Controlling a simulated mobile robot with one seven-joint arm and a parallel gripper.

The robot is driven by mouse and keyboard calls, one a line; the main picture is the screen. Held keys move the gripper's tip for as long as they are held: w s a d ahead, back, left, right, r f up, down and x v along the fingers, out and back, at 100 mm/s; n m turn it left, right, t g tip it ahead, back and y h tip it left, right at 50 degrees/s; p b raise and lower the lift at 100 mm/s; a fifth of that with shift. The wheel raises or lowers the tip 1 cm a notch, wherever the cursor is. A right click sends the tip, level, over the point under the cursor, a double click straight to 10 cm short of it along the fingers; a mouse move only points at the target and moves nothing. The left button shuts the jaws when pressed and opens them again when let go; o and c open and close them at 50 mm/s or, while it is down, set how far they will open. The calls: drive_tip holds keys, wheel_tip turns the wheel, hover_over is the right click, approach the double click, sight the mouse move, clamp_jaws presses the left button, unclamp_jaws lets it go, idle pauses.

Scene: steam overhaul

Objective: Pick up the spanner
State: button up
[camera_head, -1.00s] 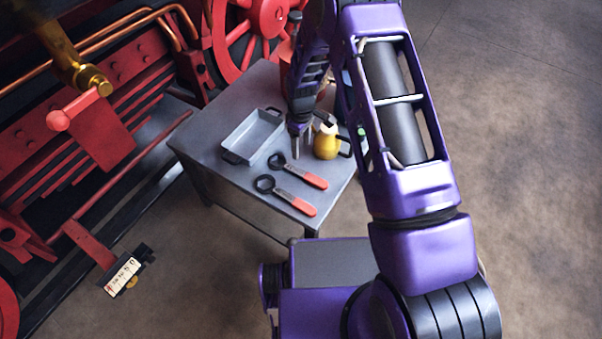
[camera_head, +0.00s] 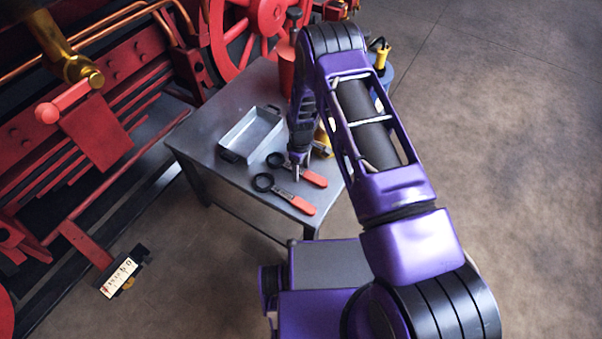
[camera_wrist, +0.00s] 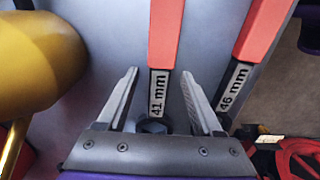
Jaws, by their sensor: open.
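Two spanners with red handles lie side by side on the grey table (camera_head: 205,130). The far spanner (camera_head: 314,179) lies nearer the yellow can; the near spanner (camera_head: 303,207) lies by the table's front edge. In the wrist view the spanner marked 41 mm (camera_wrist: 163,45) runs between my fingers, and the spanner marked 46 mm (camera_wrist: 262,35) lies to the right, outside them. My gripper (camera_head: 299,173) is pointed down over the far spanner; it also shows in the wrist view (camera_wrist: 160,75), open, with a finger on each side of the 41 mm spanner. Its ring end is partly hidden by my gripper.
A grey tray (camera_head: 238,152) sits left of the spanners. A yellow can (camera_wrist: 40,65) stands close beside my gripper, mostly hidden by my arm in the head view. A red cylinder (camera_head: 286,68) stands at the table's back. Red machinery (camera_head: 90,130) fills the left.

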clamp_jaws()
idle(0.3)
idle(1.1)
